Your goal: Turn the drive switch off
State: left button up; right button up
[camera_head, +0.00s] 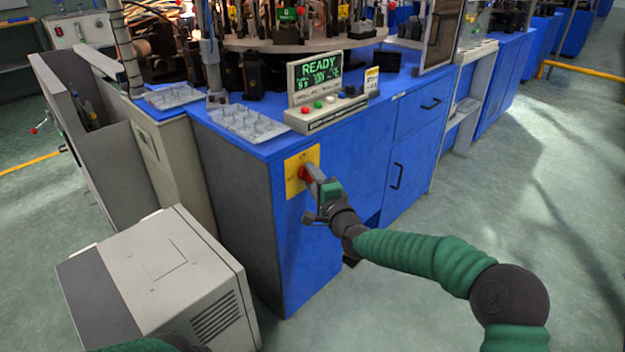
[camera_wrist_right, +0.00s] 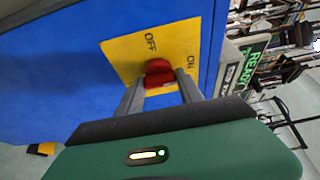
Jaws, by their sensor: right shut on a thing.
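The drive switch is a red knob (camera_head: 306,174) on a yellow plate (camera_head: 293,185) at the front corner of the blue cabinet. In the right wrist view the red knob (camera_wrist_right: 159,73) sits between my fingers, and the yellow plate (camera_wrist_right: 120,59) reads OFF and ON. My right gripper (camera_head: 312,177) reaches the plate from the right and is shut on the knob; it also fills the lower part of the right wrist view (camera_wrist_right: 160,88). The fingers hide part of the knob. My left gripper is not in view; only a bit of green arm shows at the bottom left.
A control panel (camera_head: 318,93) with a screen reading READY stands on the blue cabinet (camera_head: 365,160) above the switch. A grey box unit (camera_head: 160,270) stands on the floor at the lower left. The floor to the right is clear.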

jog(key=shift+f, duration=0.15)
jog(key=shift+c, duration=1)
jog(key=shift+f, duration=0.15)
jog(key=n+b, duration=0.1)
jog(key=n+t+b, duration=0.1)
jog(key=n, duration=0.1)
jog(key=shift+f+y, duration=0.2)
jog(key=shift+y, duration=0.1)
jog(key=n+y+b, duration=0.1)
jog(key=n, duration=0.2)
jog(key=n+t+y, duration=0.1)
jog(key=n, duration=0.2)
jog(key=shift+f+b, duration=0.2)
jog(key=shift+b, duration=0.2)
jog(key=n+y, duration=0.1)
jog(key=n, duration=0.2)
jog(key=n+y, duration=0.2)
jog(key=n, duration=0.1)
jog(key=shift+g+b, duration=0.3)
jog(key=shift+b, duration=0.1)
jog(key=n+g+y, duration=0.1)
jog(key=n, duration=0.2)
jog(key=n+g+y, duration=0.1)
jog(key=n+y, duration=0.1)
jog(key=n, duration=0.2)
jog(key=shift+w+d, duration=0.15)
jog(key=shift+n, duration=0.3)
